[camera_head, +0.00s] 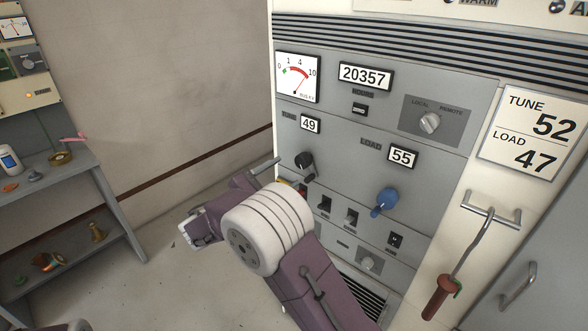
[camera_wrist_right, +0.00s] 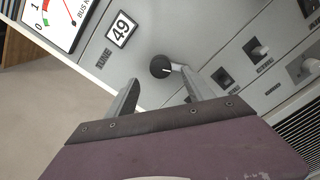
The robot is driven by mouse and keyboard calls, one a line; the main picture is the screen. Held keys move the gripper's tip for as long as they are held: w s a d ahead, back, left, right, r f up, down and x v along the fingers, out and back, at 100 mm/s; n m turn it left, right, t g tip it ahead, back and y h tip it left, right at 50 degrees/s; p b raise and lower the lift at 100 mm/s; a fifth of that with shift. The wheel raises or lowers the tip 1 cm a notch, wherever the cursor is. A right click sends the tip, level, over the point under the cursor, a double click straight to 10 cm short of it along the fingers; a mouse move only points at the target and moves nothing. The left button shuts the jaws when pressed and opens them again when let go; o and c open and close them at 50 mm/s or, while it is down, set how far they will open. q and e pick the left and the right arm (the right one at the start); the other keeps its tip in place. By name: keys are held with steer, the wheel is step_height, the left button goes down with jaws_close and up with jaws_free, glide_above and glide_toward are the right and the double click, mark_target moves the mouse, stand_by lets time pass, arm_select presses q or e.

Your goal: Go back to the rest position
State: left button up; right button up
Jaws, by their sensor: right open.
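My right gripper (camera_head: 284,174) is at the transmitter panel (camera_head: 340,125), in front of the black TUNE knob (camera_head: 304,160). In the right wrist view the open right gripper (camera_wrist_right: 160,78) has one finger on each side of the TUNE knob (camera_wrist_right: 160,67). A gap shows by the left finger; whether the right finger touches the knob's pointer I cannot tell. The TUNE counter (camera_head: 310,124) reads 49. The blue LOAD knob (camera_head: 386,199) stands clear to the right, and the LOAD counter (camera_head: 402,155) reads 55. My left gripper is not in view.
A placard (camera_head: 532,130) reads TUNE 52, LOAD 47. A red-handled hooked rod (camera_head: 440,295) hangs from a bracket on the right. A grey shelf (camera_head: 85,175) with small items stands at the left. Floor between shelf and cabinet is clear.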

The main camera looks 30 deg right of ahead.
steer(key=shift+v, duration=0.8)
steer(key=shift+d, duration=0.1)
